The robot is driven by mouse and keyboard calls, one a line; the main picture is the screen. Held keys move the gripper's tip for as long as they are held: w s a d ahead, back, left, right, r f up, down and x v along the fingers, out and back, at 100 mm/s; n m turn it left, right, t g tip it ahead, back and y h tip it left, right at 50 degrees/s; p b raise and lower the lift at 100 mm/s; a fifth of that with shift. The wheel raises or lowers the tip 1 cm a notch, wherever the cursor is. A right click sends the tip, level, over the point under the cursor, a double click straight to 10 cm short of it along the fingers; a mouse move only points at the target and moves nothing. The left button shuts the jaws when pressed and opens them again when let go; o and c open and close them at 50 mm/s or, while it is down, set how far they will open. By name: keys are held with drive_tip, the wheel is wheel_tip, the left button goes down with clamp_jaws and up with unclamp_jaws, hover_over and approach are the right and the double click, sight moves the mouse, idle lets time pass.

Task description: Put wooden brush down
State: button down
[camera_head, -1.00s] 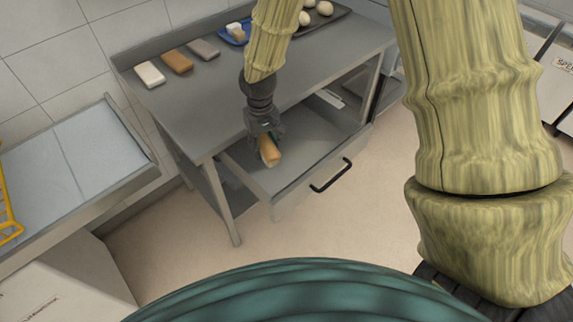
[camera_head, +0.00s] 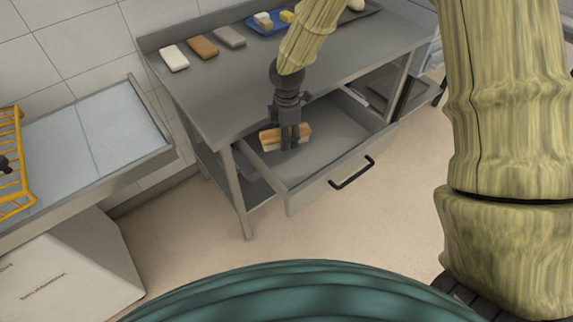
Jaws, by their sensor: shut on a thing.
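The wooden brush (camera_head: 270,139) has a tan wooden back and a pale lower side. It is inside the open drawer (camera_head: 340,158) under the grey table, near the drawer's left end. My gripper (camera_head: 290,147) points down into the drawer and is shut on the brush, covering its middle. The brush lies roughly level, its long side across the picture. I cannot tell whether it touches the drawer floor.
The table (camera_head: 255,75) carries a white block (camera_head: 174,58), a brown block (camera_head: 203,47), a grey block (camera_head: 230,36) and a blue tray (camera_head: 262,27). The drawer's right part is bare. A yellow rack (camera_head: 18,160) stands on the left counter.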

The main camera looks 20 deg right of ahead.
sight(287, 163)
drive_tip(key=n, duration=0.2)
drive_tip(key=f+n, duration=0.1)
drive_tip(key=shift+w+d+n, duration=0.25)
drive_tip(key=shift+w+n, duration=0.05)
drive_tip(key=shift+w, duration=0.1)
drive_tip(key=shift+f, duration=0.15)
drive_tip(key=shift+f+p, duration=0.75)
drive_tip(key=shift+f, duration=4.1)
drive_tip(key=shift+f, duration=0.15)
drive_tip(key=c, duration=0.9)
unclamp_jaws()
drive_tip(key=shift+r+b, duration=1.25)
drive_tip(key=shift+r, duration=4.9)
drive_tip(key=shift+r, duration=0.1)
